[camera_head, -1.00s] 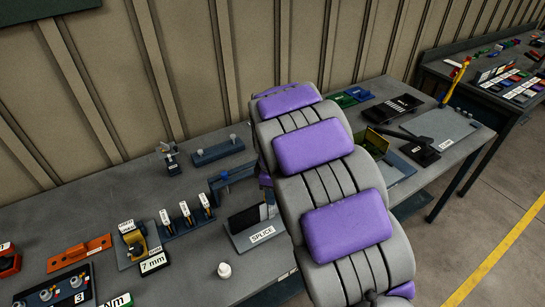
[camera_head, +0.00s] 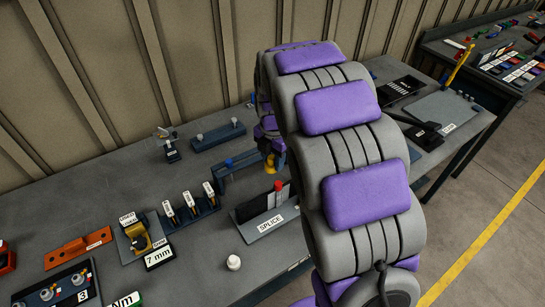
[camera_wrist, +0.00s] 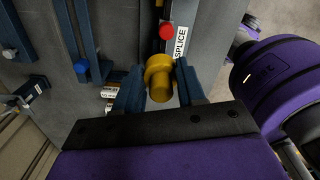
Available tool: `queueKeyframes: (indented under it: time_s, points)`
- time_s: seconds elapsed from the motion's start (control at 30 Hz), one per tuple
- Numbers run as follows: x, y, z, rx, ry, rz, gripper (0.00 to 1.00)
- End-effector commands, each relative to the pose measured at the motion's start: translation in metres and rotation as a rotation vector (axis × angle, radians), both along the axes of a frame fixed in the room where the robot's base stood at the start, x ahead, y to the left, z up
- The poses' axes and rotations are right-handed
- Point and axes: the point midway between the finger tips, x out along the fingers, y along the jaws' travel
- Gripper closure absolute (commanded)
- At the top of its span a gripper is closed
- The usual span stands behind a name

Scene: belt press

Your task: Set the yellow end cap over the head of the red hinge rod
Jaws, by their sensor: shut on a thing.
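My gripper (camera_wrist: 159,88) has its two blue fingers shut on the yellow end cap (camera_wrist: 158,70) in the wrist view. In the head view the cap (camera_head: 270,166) shows just below my gripper, partly beside the arm. The red hinge rod (camera_head: 278,186) stands at the splice station, with its head up. In the wrist view the red rod head (camera_wrist: 166,32) lies just beyond the cap, toward the top of the picture. The cap appears apart from the rod head; the height gap cannot be told.
The splice plate (camera_head: 251,224) with its label lies under the rod. A dark blue frame (camera_head: 222,184) with a blue knob stands close on the left. A white round piece (camera_head: 233,262) and a row of labelled holders (camera_head: 191,212) stand on the grey bench nearby.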

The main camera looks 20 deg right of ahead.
Motion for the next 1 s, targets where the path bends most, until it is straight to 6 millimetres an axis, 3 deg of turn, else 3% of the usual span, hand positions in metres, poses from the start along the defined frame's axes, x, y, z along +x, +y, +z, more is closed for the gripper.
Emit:
queueKeyframes:
  time_s: [0.23,0.63,1.0]
  points:
    - [0.0,-0.013,-0.009,0.011,0.004,-0.004,0.89]
    - [-0.001,0.006,-0.046,-0.008,0.006,-0.001,0.89]
    - [0.0,-0.011,-0.066,0.009,0.001,-0.006,0.89]
